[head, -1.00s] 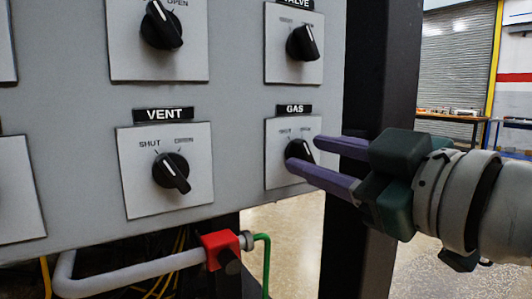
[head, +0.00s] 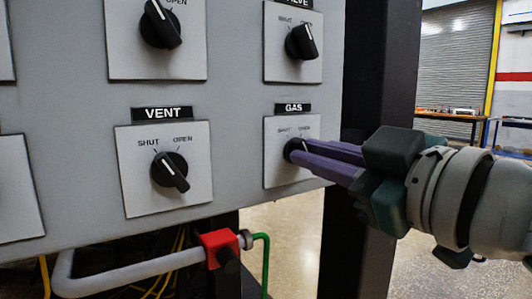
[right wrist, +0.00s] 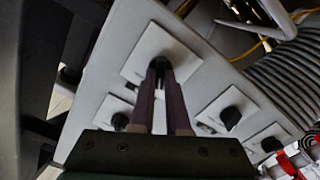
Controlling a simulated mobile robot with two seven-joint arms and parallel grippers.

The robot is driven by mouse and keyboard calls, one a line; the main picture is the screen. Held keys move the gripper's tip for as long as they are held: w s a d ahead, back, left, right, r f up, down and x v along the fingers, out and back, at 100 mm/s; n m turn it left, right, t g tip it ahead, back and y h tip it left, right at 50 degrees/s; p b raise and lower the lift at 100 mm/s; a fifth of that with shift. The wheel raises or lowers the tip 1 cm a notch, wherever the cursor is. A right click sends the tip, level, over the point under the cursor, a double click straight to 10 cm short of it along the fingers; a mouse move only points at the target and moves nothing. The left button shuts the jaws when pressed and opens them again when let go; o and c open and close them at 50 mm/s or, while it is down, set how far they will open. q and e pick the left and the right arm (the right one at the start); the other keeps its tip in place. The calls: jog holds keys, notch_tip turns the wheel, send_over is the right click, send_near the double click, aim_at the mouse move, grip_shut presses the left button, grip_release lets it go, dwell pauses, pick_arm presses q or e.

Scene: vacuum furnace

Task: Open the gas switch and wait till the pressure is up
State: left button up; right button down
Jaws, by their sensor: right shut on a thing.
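The gas switch (head: 290,147) is a black knob on a white square plate under a GAS label (head: 293,108), at the lower right of the grey panel in the head view. My right gripper (head: 302,152) comes in from the right and its purple fingers are shut on the knob, hiding most of it. The right wrist view shows the fingers (right wrist: 160,72) meeting at the knob in front of its plate (right wrist: 142,57). The knob's pointer is hidden, so its setting cannot be read. No pressure gauge is in view. My left gripper is not in view.
The vent knob (head: 170,170) sits left of the gas plate, and another knob (head: 301,42) sits above it. A red valve block (head: 221,248) on a grey pipe is below the panel. A dark post (head: 378,80) stands right of the panel.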

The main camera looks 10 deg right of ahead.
dwell(0.4)
jog(key=m+p, duration=0.2)
jog(key=m, duration=0.1)
jog(key=shift+r, duration=0.15)
jog(key=m+p, duration=0.3)
jog(key=shift+r+m, duration=0.1)
jog(key=shift+m, duration=0.2)
jog(key=m+p, duration=0.2)
jog(key=m, duration=0.1)
jog(key=shift+d+p, duration=0.1)
jog(key=shift+p, duration=0.3)
jog(key=shift+f+m+p, duration=0.2)
jog(key=shift+m+p, duration=0.45)
jog(key=shift+m, duration=0.55)
jog(key=c, duration=0.9)
grip_release()
